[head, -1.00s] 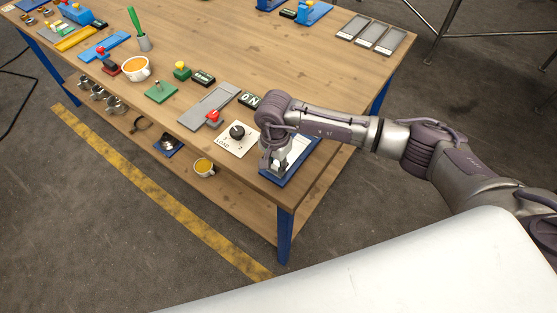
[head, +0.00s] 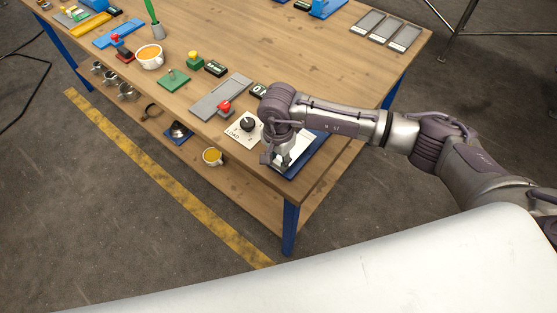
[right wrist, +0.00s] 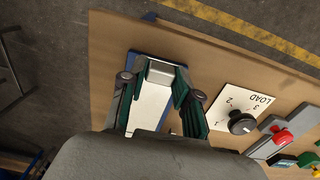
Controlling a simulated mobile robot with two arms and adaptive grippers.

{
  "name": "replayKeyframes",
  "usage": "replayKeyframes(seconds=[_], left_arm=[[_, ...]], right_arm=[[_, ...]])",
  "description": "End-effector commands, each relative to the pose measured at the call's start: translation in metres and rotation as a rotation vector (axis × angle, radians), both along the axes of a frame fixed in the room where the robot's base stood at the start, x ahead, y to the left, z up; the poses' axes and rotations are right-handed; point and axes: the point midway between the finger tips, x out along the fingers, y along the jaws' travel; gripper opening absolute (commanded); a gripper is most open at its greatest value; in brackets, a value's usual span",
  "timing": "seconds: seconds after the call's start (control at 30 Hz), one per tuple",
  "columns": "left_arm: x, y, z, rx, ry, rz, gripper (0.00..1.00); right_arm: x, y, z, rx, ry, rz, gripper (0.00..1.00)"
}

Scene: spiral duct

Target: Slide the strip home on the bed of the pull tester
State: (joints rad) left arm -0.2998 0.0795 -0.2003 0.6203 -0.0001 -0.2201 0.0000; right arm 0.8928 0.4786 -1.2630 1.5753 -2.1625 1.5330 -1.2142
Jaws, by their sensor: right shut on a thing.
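My right gripper (head: 279,160) is low over a blue-edged base with a white bed (head: 309,148) at the near right corner of the table. In the right wrist view, my right gripper (right wrist: 157,80) has its green-padded fingers on either side of a pale grey block (right wrist: 160,72) and is shut on it. The white bed (right wrist: 148,106) runs between the fingers toward my wrist. The wrist and fingers hide part of it, so I cannot make out a separate strip clearly. My left gripper is not in view.
A white LOAD plate with a black dial (head: 247,124) stands close beside the base. A grey plate (head: 222,97) with a red knob lies farther left, with a dark display (head: 259,90) near it. The table's near edge is close to the base. The table middle is clear.

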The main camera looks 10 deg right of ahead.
Motion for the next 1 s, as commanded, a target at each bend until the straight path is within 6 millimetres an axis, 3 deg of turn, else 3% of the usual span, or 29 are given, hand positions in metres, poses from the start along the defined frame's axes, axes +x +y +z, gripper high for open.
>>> replayKeyframes(seconds=[0.57,1.0], left_arm=[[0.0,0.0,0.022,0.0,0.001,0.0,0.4],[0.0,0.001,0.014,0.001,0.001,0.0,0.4]], right_arm=[[0.0,0.0,0.048,-0.001,-0.001,0.001,0.04],[-0.004,-0.006,0.053,0.005,-0.001,0.05,0.04]])
